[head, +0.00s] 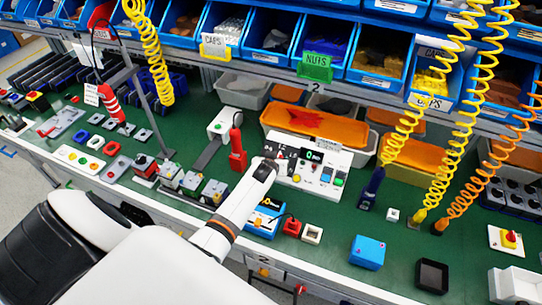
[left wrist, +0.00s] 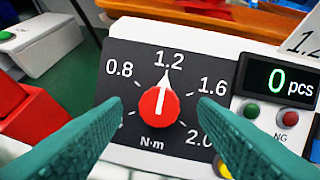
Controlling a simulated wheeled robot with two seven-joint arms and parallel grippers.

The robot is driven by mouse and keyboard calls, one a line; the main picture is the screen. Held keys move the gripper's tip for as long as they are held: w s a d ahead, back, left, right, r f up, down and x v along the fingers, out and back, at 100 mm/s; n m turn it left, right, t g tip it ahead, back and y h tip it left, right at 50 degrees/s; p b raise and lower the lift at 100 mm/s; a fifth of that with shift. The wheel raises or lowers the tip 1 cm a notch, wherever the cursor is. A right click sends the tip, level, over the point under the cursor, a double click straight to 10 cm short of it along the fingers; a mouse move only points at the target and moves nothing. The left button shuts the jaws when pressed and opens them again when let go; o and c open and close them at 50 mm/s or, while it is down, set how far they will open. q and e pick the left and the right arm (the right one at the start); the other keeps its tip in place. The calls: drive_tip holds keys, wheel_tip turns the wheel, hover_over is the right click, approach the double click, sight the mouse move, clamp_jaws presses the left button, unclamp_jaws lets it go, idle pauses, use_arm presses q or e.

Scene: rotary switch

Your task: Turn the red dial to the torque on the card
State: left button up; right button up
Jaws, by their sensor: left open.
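The red dial (left wrist: 158,106) sits on a black panel (left wrist: 116,91) marked 0.8, 1.2, 1.6 and 2.0 N·m in the left wrist view. Its white pointer is up, at 1.2. A white card (left wrist: 305,38) at the right edge shows a 1 and part of a 2; the rest is cut off. My left gripper (left wrist: 160,103) is open, its teal fingers on either side of the dial, with visible gaps to it. In the head view my left gripper (head: 270,164) is at the panel (head: 283,152) and hides the dial. My right gripper is not in view.
A counter display (left wrist: 278,79) reading 0 pcs and several buttons are right of the panel. Orange-topped bins (head: 318,124) stand behind. Yellow coiled cables (head: 408,130) hang to the right. A blue box (head: 367,252) and a black tray (head: 432,276) lie at the front right.

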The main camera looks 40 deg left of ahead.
use_arm(q)
drive_tip(key=v, duration=1)
drive_tip(key=shift+s+d, duration=0.1)
drive_tip(key=shift+s, duration=0.1)
